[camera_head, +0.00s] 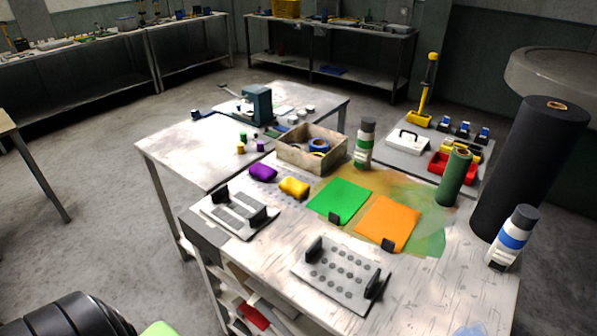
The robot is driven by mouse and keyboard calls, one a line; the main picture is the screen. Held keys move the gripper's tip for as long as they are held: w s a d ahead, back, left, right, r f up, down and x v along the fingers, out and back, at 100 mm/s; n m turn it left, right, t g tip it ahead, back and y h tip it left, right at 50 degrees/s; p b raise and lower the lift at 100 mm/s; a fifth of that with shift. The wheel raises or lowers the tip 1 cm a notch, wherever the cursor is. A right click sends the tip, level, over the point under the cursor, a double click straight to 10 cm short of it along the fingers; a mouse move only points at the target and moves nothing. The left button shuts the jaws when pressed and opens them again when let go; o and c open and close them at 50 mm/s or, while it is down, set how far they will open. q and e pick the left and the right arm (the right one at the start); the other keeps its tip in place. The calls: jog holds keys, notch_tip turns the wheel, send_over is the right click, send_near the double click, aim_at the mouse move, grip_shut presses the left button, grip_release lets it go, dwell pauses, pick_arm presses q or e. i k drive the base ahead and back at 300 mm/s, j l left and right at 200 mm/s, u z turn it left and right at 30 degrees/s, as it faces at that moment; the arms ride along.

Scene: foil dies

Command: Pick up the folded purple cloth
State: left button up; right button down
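A small folded purple cloth (263,171) lies on the near worktable (415,288), toward its left back part, by a white dotted patch. A similar folded yellow cloth (294,187) lies just to its right and slightly nearer, with a small gap between them. The purple cloth is uncovered and nothing holds it. Neither of my grippers is in view.
A wooden box (311,150) with tape rolls stands behind the cloths. Metal plates with black handles (236,213) (343,273) occupy the front. A tall black roll (528,165) stands right.

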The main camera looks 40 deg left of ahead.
aim_at(264, 173)
jog(key=j+z, duration=0.35)
jog(key=k+j+z, duration=0.1)
jog(key=j+z, duration=0.25)
jog(key=j, duration=0.2)
jog(key=k+j+z, duration=0.1)
jog(key=j+z, duration=0.25)
jog(key=j, duration=0.15)
